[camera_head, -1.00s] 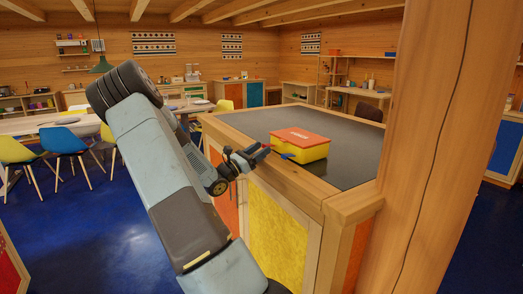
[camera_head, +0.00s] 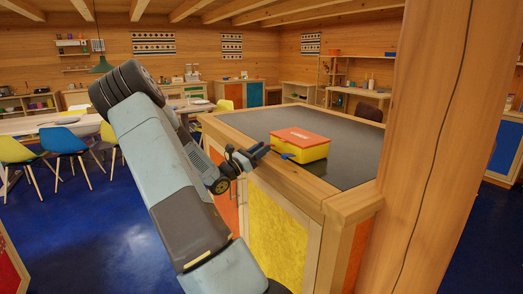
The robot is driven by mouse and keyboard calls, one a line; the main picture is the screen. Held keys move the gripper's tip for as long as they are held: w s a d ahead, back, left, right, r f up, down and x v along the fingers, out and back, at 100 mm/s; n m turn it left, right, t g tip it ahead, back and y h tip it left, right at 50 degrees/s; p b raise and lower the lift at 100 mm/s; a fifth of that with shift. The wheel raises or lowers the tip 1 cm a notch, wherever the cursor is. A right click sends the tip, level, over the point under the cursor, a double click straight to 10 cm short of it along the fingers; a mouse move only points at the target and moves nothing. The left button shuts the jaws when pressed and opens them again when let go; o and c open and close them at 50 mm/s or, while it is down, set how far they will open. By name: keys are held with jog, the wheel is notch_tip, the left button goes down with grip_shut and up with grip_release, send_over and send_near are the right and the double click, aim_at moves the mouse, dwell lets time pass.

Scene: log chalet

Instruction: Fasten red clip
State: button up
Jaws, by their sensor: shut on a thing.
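A yellow box (camera_head: 308,153) with a red lid (camera_head: 300,138) sits on the dark top of the wooden counter. The lid looks closed. A small blue clip (camera_head: 287,156) sticks out low on its near side. My gripper (camera_head: 263,149) reaches over the counter's edge from the left, its tips right at the box's left near side. It is shut on a small red piece there, apparently the red clip (camera_head: 267,146). The clip is mostly hidden by the jaws, so I cannot tell whether it is latched.
The counter top (camera_head: 350,172) is clear around the box. A thick wooden post (camera_head: 425,150) stands close at the right. My arm fills the left middle. Behind it are a long table (camera_head: 40,125) and several chairs, with open blue floor below.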

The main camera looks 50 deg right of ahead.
jog(key=shift+d, duration=0.15)
jog(key=shift+c, duration=0.2)
jog(key=shift+a+r+y, duration=0.15)
jog(key=shift+a+y, duration=0.05)
jog(key=shift+y, duration=0.1)
jog(key=shift+r+y, duration=0.45)
jog(key=shift+y, duration=0.25)
jog(key=r+y, duration=0.1)
jog(key=y, duration=0.1)
jog(key=r+t+y, duration=0.1)
jog(key=y, duration=0.1)
jog(key=shift+s+d+t, duration=0.1)
jog(key=shift+d+t, duration=0.2)
jog(key=shift+d, duration=0.05)
jog(key=shift+s+d+r+t+y, duration=0.1)
jog(key=shift+d+r+t+y, duration=0.15)
jog(key=shift+y, duration=0.3)
jog(key=shift+d+r+t+y, duration=0.1)
jog(key=shift+r+y, duration=0.2)
jog(key=shift+y, duration=0.25)
jog(key=shift+s+d+r+t+y, duration=0.1)
jog(key=shift+d+r+t+y, duration=0.15)
jog(key=shift+y, duration=0.5)
jog(key=shift+s+d+r+t+y, duration=0.1)
jog(key=shift+d+r+y, duration=0.15)
jog(key=shift+y, duration=0.5)
jog(key=shift+f, duration=0.1)
